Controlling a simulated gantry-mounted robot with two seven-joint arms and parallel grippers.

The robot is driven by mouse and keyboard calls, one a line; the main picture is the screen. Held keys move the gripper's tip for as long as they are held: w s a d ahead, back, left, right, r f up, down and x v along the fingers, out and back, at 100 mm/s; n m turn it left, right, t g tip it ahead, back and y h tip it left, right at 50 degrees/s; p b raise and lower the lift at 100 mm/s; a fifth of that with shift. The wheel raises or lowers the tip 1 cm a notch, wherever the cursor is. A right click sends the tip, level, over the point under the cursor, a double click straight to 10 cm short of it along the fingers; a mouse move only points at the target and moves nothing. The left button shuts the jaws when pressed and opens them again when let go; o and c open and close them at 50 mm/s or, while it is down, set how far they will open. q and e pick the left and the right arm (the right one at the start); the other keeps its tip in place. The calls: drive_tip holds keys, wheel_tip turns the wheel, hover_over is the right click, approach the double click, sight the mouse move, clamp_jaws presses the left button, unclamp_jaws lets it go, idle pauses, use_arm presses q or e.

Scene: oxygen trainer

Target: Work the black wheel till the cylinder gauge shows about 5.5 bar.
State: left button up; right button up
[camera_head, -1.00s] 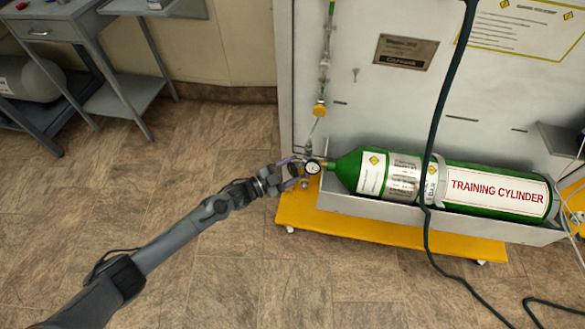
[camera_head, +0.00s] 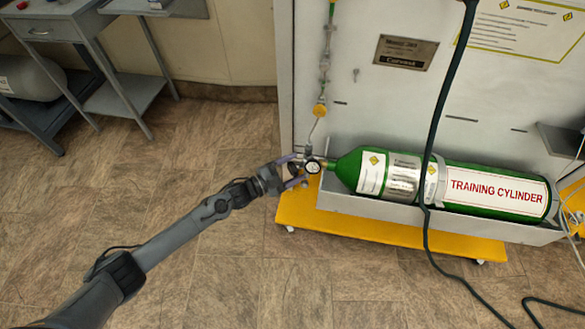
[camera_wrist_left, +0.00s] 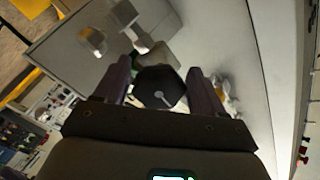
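The green training cylinder (camera_head: 400,175) lies on its side in a grey trough, its valve end to the left. A small white-faced gauge (camera_head: 313,167) sits at that end; its reading is too small to make out. The black wheel (camera_wrist_left: 160,87) shows in the left wrist view as a dark many-sided knob with a pale mark. My left gripper (camera_head: 297,170) is at the valve end, left of the gauge. Its two purple fingers (camera_wrist_left: 160,85) stand on either side of the wheel; whether they press on it is unclear. My right gripper is not in view.
A thin pipe with a yellow fitting (camera_head: 319,109) rises above the valve on the grey panel. A dark hose (camera_head: 432,145) hangs across the cylinder. The yellow base (camera_head: 400,232) juts out below the trough. A grey bench (camera_head: 60,32) stands far left; the floor between is clear.

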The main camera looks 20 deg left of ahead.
use_arm(q)
drive_tip(key=shift+o, duration=0.5)
drive_tip(key=shift+s+a+r+p, duration=0.1)
drive_tip(key=shift+s+a+p, duration=0.25)
drive_tip(key=shift+s+p, duration=0.05)
drive_tip(key=p+v, duration=0.4)
drive_tip(key=v, duration=0.5)
drive_tip(key=shift+s+a, duration=0.25)
drive_tip(key=shift+s, duration=0.05)
idle(0.7)
